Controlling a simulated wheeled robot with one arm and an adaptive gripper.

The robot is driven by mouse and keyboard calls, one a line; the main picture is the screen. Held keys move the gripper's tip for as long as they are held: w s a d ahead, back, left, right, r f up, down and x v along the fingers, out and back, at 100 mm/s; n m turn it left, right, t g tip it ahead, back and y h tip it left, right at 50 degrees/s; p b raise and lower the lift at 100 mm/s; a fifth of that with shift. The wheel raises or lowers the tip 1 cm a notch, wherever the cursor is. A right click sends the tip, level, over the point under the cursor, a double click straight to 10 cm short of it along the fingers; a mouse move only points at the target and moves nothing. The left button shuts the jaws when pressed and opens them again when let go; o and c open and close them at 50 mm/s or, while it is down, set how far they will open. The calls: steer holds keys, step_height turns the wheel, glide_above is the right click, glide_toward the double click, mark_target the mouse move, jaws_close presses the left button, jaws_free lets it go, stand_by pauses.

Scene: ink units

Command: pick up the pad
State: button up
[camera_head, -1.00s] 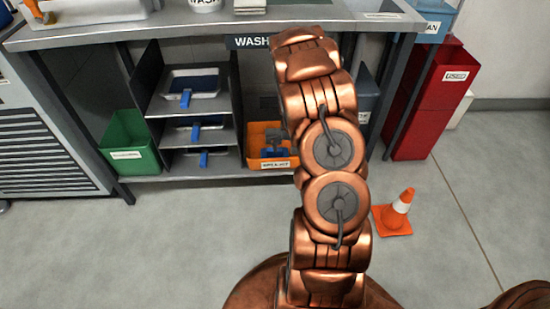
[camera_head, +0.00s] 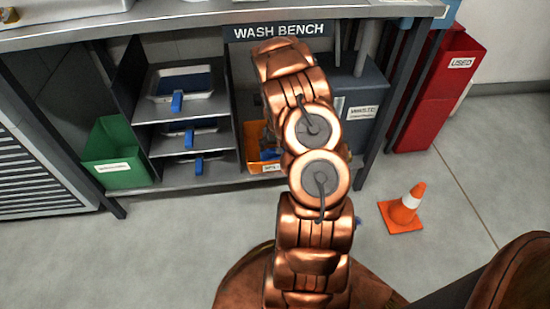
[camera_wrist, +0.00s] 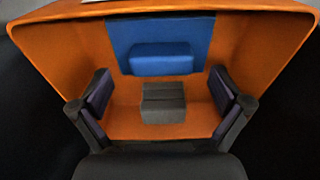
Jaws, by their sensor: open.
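In the wrist view, an orange bin (camera_wrist: 55,40) opens in front of me. I cannot tell for sure which of these is the pad. My gripper (camera_wrist: 160,94) is open, with one dark finger on each side of the grey block and gaps between. In the head view, the orange bin (camera_head: 254,132) shows only partly; my arm hides the rest, and my gripper is not visible there.
The bin is on the lower shelf under the wash bench (camera_head: 190,22). A rack of blue-handled trays (camera_head: 186,84) and a green bin (camera_head: 115,158) are to its left. A grey container (camera_head: 358,98) is to its right. An orange cone (camera_head: 405,210) stands on the floor; floor around is clear.

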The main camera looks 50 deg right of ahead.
steer(key=f, duration=0.3)
steer(key=shift+w+f+b, duration=0.1)
steer(key=shift+w+b, duration=0.1)
steer(key=shift+b, duration=0.15)
steer(key=c, duration=1.2)
step_height(320, 180, up, 10)
steer(key=p, duration=0.3)
